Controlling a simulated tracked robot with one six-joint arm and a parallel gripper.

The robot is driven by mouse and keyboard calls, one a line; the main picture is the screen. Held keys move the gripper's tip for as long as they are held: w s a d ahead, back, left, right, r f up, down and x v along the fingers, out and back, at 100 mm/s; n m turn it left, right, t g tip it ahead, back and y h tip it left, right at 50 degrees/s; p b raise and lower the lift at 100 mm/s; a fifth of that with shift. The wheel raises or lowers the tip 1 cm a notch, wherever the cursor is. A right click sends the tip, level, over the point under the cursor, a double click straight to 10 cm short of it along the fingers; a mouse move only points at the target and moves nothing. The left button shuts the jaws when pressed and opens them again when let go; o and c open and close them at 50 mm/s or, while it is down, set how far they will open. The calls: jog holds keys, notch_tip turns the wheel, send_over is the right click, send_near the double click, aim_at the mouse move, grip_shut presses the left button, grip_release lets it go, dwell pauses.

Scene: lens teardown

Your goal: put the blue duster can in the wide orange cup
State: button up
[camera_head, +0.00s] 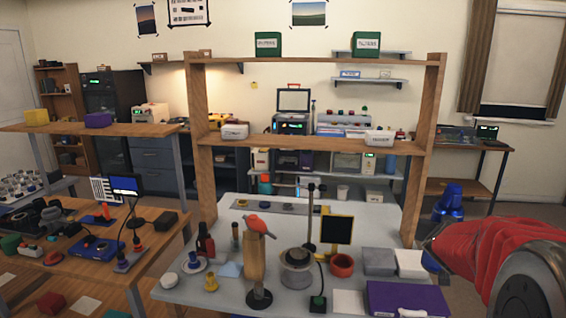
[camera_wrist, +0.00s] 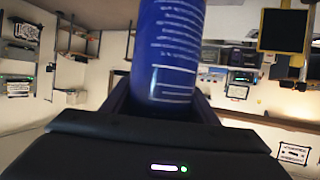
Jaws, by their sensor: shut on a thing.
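My red arm hides part of the can in the head view. The wide orange cup (camera_head: 342,265) stands on the light workbench, to the left of the can and apart from it. Its open top looks empty.
Close around the cup are a small black-and-yellow screen (camera_head: 337,230), a grey round pot (camera_head: 296,270), grey and white boxes (camera_head: 411,264) and a purple case (camera_head: 405,299). A tall wooden shelf frame (camera_head: 433,150) rises behind the bench.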

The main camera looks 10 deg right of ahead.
jog(key=w+a+f+n+t+y, duration=0.1)
jog(key=a+f, duration=0.4)
jog(key=a, duration=0.7)
jog(key=w+a+f+n+t+y, duration=0.1)
jog(key=a+f+n+y, duration=0.3)
jog(key=a, duration=0.8)
jog(key=w+a+f+n+t+y, duration=0.1)
jog(key=a+f, duration=0.5)
jog(key=a, duration=0.6)
jog(key=shift+w+n+y, duration=0.8)
jog(key=shift+w+y, duration=0.2)
jog(key=shift+y, duration=0.1)
jog(key=shift+f, duration=0.2)
jog(key=s+f, duration=0.5)
jog(key=f, duration=0.1)
notch_tip(320, 180, down, 6)
jog(key=s, duration=0.1)
jog(key=shift+s, duration=0.3)
jog(key=shift+s, duration=0.1)
